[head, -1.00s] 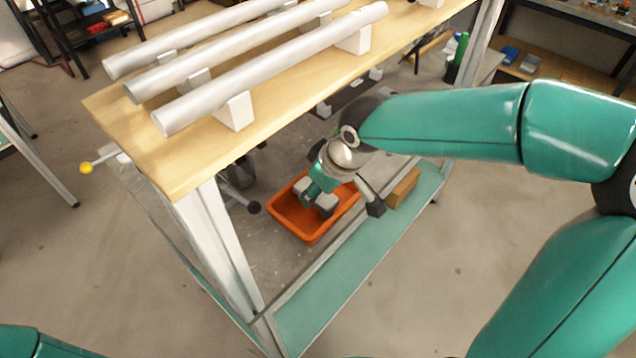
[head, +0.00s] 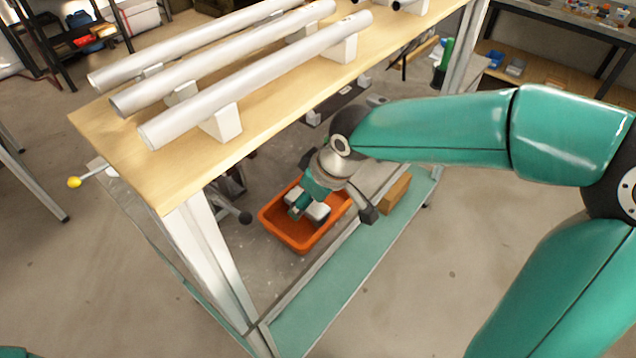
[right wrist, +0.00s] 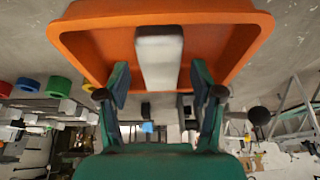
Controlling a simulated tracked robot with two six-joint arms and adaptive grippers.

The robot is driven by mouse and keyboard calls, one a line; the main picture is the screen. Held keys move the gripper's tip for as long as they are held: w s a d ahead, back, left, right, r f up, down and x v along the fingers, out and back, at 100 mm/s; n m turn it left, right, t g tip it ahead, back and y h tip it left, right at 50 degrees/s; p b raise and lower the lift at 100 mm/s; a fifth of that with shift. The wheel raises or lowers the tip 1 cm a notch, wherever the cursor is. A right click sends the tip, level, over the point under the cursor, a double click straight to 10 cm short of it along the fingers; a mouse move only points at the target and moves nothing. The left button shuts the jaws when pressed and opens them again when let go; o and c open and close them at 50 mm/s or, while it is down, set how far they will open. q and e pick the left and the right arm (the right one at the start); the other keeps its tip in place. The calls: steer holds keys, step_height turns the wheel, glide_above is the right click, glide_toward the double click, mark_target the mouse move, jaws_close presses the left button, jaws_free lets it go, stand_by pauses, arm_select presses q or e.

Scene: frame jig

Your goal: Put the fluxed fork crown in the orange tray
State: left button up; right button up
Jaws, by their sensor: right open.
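The orange tray (head: 303,246) sits low under the wooden bench top, and its wall and rim also fill the upper part of the right wrist view (right wrist: 253,40). My right gripper (head: 308,211) points down over the tray. In the right wrist view my right gripper (right wrist: 160,92) has its two teal fingers spread wide apart. A pale grey block-like piece (right wrist: 160,62), possibly the fork crown, shows between the fingers against the tray. Neither finger touches it in this view. I cannot tell whether it rests on the tray floor. My left gripper is out of view.
The wooden bench top (head: 180,170) with several silver tubes (head: 260,80) on white blocks overhangs the tray's far side. A teal lower shelf (head: 345,285) runs along the near side, with a brown block (head: 396,191) on it.

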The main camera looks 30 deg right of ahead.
steer(key=v, duration=1.1)
steer(key=shift+r+p, duration=0.3)
steer(key=shift+p, duration=0.1)
steer(key=shift+s, duration=0.15)
